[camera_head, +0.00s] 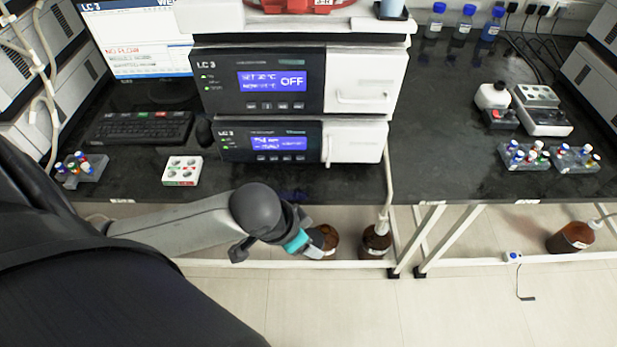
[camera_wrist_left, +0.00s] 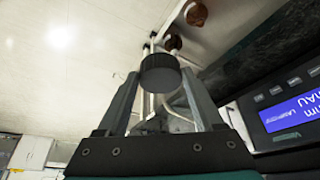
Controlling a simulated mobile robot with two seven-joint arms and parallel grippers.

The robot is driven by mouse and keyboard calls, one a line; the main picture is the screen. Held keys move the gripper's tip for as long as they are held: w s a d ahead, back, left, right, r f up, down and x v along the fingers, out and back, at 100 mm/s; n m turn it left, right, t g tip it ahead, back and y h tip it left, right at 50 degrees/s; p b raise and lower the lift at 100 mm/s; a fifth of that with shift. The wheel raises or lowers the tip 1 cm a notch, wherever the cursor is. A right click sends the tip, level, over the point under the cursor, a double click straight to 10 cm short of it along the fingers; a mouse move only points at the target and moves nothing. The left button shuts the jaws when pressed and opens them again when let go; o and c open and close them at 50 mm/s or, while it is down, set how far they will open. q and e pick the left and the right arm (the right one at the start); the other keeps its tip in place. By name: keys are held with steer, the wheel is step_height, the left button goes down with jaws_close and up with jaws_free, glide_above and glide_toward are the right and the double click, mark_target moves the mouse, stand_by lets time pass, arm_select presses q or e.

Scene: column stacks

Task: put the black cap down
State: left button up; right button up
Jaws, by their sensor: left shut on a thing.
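My left gripper (camera_head: 303,241) reaches in from the left in the head view, in front of the bench's front edge. In the left wrist view, the black cap (camera_wrist_left: 160,74) is dark, round and ridged. It sits between the fingertips of the left gripper, which is shut on it. The cap cannot be made out in the head view. Below and beyond the gripper, a brown bottle (camera_head: 329,236) stands under the bench, partly hidden by the gripper. My right gripper is not in view.
A second brown bottle (camera_head: 375,243) with a tube in its top stands to the right. Two stacked LC 3 units (camera_head: 262,142) stand on the black bench (camera_head: 440,170). A white block with wells (camera_head: 182,171) and a vial rack (camera_head: 80,170) lie left. The bench right of the units has free room.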

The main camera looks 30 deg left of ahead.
arm_select(q)
steer(key=shift+s+a+r, duration=0.1)
steer(key=shift+a+r, duration=0.05)
steer(key=shift+w+a, duration=0.2)
steer(key=shift+w, duration=0.05)
steer(key=w+a+b, duration=0.1)
steer(key=w+a, duration=0.2)
steer(key=w, duration=0.2)
steer(key=w+a+f+b, duration=0.1)
steer(key=w+a, duration=0.2)
steer(key=w, duration=0.2)
steer(key=w+a+b, duration=0.2)
steer(key=w+a, duration=0.1)
steer(key=w, duration=0.3)
steer(key=shift+a+f, duration=0.3)
steer(key=shift+a, duration=0.05)
step_height(320, 180, down, 5)
steer(key=shift+f+b, duration=0.15)
steer(key=shift+b, duration=0.7)
steer(key=shift+w+a+f, duration=0.1)
steer(key=shift+w+f, duration=0.05)
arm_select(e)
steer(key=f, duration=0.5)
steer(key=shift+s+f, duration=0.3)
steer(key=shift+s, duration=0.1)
